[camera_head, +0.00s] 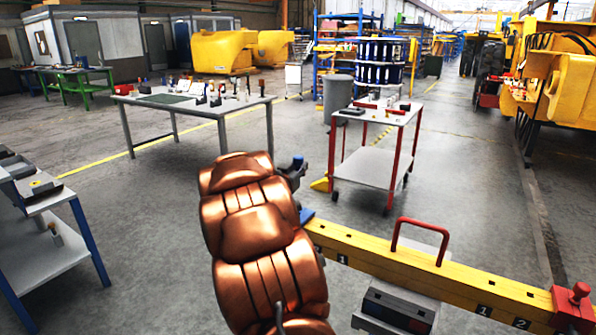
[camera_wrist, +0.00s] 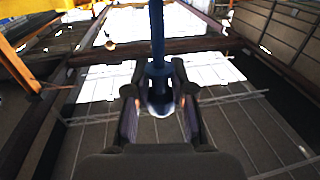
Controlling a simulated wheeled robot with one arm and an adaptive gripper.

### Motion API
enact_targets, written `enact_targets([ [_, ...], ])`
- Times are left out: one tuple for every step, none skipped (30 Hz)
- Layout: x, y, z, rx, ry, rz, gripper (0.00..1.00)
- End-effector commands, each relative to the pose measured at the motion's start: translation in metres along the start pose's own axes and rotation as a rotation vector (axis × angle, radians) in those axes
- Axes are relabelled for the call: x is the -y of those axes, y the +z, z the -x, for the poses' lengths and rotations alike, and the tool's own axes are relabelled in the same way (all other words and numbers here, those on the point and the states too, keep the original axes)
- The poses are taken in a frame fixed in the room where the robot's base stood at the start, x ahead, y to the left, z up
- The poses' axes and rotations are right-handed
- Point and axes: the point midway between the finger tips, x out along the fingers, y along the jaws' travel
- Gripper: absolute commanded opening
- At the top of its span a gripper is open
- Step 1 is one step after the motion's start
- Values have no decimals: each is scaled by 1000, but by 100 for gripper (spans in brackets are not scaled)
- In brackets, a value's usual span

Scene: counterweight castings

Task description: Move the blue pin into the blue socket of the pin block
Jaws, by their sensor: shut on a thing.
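My gripper (camera_wrist: 160,98) is shut on the blue pin (camera_wrist: 157,35) in the wrist view. The pin is dark blue and runs from between the fingers to the top edge of that picture. Roof beams and bright skylights lie behind it. In the head view my gripper (camera_head: 293,170) is a small dark shape just right of my copper-coloured arm, mostly hidden by it. It is out in the open, apart from the tables. I cannot pick out the pin block or its blue socket for certain.
A yellow numbered beam (camera_head: 365,256) with a red handle (camera_head: 420,240) and red knob (camera_head: 573,302) crosses the right foreground. A grey table (camera_head: 190,108) and a red-legged cart (camera_head: 378,162) carry small items. A blue-legged bench (camera_head: 40,240) stands left. Grey floor between them is open.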

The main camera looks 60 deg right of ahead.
Motion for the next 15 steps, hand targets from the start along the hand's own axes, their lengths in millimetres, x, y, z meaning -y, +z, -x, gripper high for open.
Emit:
enact_targets([
  [0,-5,0,-1,0,-1,0],
  [0,-7,0,-2,0,-1,0],
  [0,-9,0,-2,0,-1,0],
  [0,-11,0,-2,0,-1,0],
  [0,-12,0,-2,0,-1,0],
  [0,-15,0,-2,0,-1,0],
  [0,-16,0,-1,0,0,0],
  [0,-18,0,-1,-1,0,0],
  [0,-20,0,-1,-1,0,0],
  [0,-22,0,-1,-1,0,0],
  [0,-23,0,0,-1,0,0],
  [0,-25,0,0,-1,0,0],
  [0,-26,0,0,-1,0,0],
  [0,-28,0,0,-1,0,0],
  [0,-29,0,0,-1,0,0],
])
